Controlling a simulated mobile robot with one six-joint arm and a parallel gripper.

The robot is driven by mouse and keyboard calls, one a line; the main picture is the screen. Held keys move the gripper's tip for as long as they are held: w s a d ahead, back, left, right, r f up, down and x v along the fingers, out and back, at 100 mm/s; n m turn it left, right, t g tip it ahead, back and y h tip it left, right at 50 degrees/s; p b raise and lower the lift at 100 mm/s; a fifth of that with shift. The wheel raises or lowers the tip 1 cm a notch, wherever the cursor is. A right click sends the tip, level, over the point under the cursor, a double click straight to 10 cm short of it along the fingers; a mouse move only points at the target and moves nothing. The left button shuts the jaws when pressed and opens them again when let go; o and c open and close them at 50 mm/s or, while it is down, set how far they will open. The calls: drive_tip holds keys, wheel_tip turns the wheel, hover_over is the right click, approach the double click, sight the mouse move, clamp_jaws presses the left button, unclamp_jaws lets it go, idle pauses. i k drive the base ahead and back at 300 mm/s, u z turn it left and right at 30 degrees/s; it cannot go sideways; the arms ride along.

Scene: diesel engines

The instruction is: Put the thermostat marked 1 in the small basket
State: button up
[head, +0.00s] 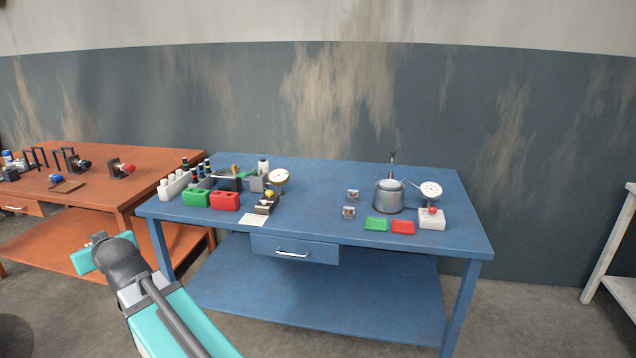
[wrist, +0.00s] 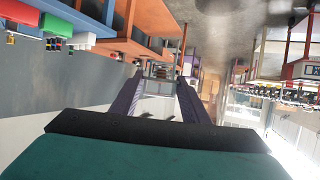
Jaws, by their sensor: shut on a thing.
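My gripper (wrist: 160,78) shows in the wrist view as two dark purple fingers, shut on a small grey thing (wrist: 160,71) at their tips. Its shape is too small to tell and no mark can be read. In the head view my teal arm reaches up at the lower left, in front of the blue table, and hides most of the gripper. Two small silver and brown parts, possibly thermostats, stand on the blue table, one farther back (head: 352,194) and one nearer (head: 348,212). Their marks cannot be read. I cannot make out a small basket.
An orange table (head: 150,165) stands to the left, a white shelf (head: 612,250) to the right. The blue table's middle is clear.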

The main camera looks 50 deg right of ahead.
sight(391, 185)
drive_tip(key=z, duration=0.85)
drive_tip(key=i, duration=1)
